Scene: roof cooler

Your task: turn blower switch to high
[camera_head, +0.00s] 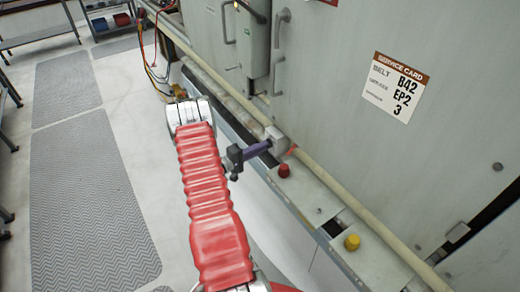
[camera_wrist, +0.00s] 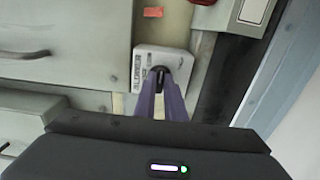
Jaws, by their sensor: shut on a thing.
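The blower switch (camera_wrist: 183,58) is a small pale box with a dark knob, mounted beside the cooler's grey panels. It also shows in the head view (camera_head: 278,140). My gripper (camera_wrist: 160,78) has purple fingers, shut on the dark knob at the front of the box. In the head view my gripper (camera_head: 266,145) reaches the box from the left. The fingers hide most of the knob, so its setting cannot be read.
A red button (camera_head: 284,171) and a yellow button (camera_head: 352,242) stand on the ledge nearby. A service card (camera_head: 396,87) is on the cooler panel. Hoses (camera_head: 158,60) hang at the back. Grey floor mats (camera_head: 95,200) lie on the left, with clear floor around them.

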